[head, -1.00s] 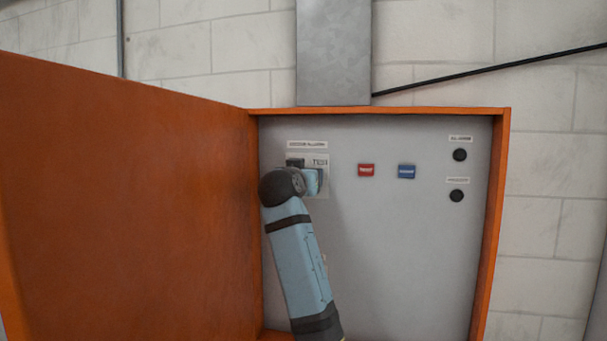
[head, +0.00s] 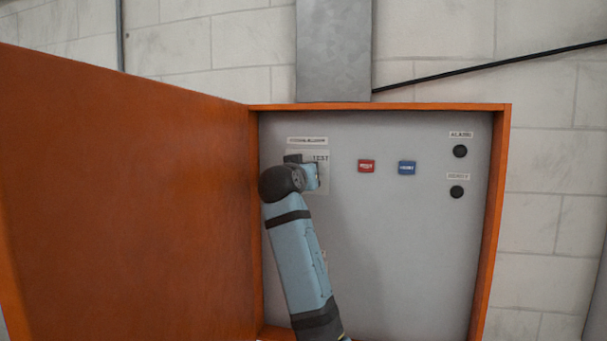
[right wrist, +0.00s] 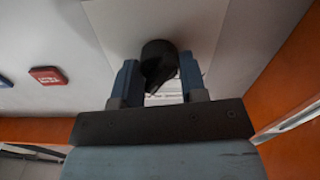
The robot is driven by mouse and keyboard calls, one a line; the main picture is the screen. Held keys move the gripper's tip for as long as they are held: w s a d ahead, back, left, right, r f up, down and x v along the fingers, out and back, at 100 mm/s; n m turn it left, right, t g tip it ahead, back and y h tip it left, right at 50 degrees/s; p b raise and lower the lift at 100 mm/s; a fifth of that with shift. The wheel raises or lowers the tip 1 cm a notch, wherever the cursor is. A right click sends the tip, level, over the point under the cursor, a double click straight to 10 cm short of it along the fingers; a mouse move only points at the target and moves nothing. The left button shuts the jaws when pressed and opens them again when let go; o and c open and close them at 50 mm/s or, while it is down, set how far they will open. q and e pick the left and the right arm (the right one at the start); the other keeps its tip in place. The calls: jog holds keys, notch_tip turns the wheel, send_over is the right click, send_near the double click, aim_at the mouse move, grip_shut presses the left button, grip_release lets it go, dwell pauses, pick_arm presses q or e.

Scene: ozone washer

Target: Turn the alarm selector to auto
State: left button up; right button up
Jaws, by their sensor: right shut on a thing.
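The alarm selector's black knob (right wrist: 158,60) stands out from a pale plate at the top of the right wrist view. My right gripper (right wrist: 160,82) has its two blue fingers on either side of the knob and is shut on it. In the head view the selector plate (head: 323,184) is at the panel's upper left, with the word TEST at its upper right. My right gripper (head: 311,177) and wrist cover the knob and most of the plate there, so the pointer position and other markings are hidden. My left gripper is not in view.
The grey panel (head: 400,250) sits in an orange cabinet frame (head: 502,200), with its open door (head: 120,200) on the left. A red button (head: 366,166), a blue button (head: 407,168) and two black round fittings (head: 460,151) are to the right. The panel's lower middle is clear.

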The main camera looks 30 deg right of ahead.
jog(key=n, duration=0.8)
jog(key=shift+w, duration=0.1)
jog(key=n, duration=0.4)
jog(key=shift+f+n, duration=0.1)
jog(key=shift+n, duration=0.2)
jog(key=n, duration=0.3)
jog(key=shift+a+f+n, duration=0.1)
jog(key=shift+n, duration=0.2)
jog(key=shift+o, duration=0.2)
jog(key=shift+n, duration=0.3)
jog(key=o, duration=0.9)
jog(key=shift+c, duration=0.2)
